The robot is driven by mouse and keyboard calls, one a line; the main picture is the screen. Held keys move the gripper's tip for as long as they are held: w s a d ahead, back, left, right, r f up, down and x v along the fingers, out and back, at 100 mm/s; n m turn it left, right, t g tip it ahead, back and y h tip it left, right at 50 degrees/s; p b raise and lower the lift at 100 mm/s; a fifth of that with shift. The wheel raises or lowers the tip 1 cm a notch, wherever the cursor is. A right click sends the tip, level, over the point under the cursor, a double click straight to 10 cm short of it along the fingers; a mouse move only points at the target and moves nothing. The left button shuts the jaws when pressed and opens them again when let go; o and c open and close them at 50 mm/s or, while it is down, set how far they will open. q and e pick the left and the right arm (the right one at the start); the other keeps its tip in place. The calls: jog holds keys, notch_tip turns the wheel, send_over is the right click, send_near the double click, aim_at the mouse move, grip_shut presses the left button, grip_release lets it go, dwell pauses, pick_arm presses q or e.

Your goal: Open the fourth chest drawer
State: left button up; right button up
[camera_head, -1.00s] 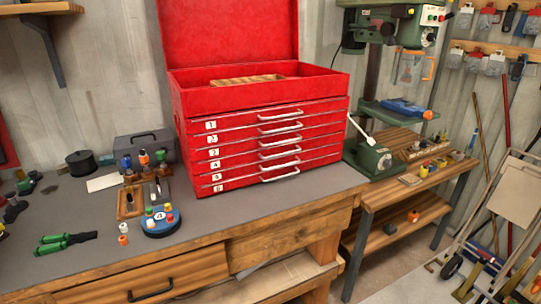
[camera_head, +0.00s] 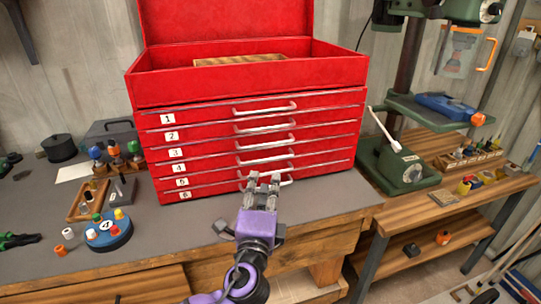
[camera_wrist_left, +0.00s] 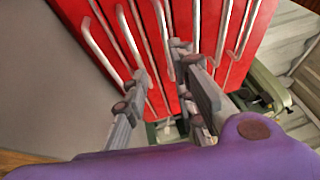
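The red tool chest (camera_head: 250,88) stands on the workbench with its lid up. Its drawers are numbered 1 to 6 from top to bottom, and all look shut. The fourth drawer has the label 4 (camera_head: 179,168) at its left and a silver bar handle (camera_head: 264,159) in its middle. My left gripper (camera_head: 263,178) is open and empty, its fingertips in front of the lowest handles and partly hiding them. In the left wrist view the open fingers (camera_wrist_left: 158,75) point toward the red drawer fronts; I cannot tell which handle is nearest. My right gripper is not in view.
A blue round holder (camera_head: 108,238) with coloured caps and a wooden tray (camera_head: 87,203) stand on the bench at left. A green drill press (camera_head: 400,175) stands close to the chest's right side. The bench top in front of the chest is mostly clear.

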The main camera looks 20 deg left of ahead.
pick_arm(q)
jog(key=shift+r+p+x, duration=0.2)
jog(key=shift+x, duration=1)
jog(key=shift+r+p+x, duration=0.15)
jog(key=shift+r+x, duration=0.05)
jog(key=shift+x, duration=1.05)
jog(key=shift+r+p+x, duration=0.2)
jog(key=shift+r+x, duration=0.05)
jog(key=shift+x, duration=0.95)
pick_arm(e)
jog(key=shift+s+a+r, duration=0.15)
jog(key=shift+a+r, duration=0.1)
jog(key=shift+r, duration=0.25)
pick_arm(q)
jog(key=shift+s, duration=0.1)
grip_shut()
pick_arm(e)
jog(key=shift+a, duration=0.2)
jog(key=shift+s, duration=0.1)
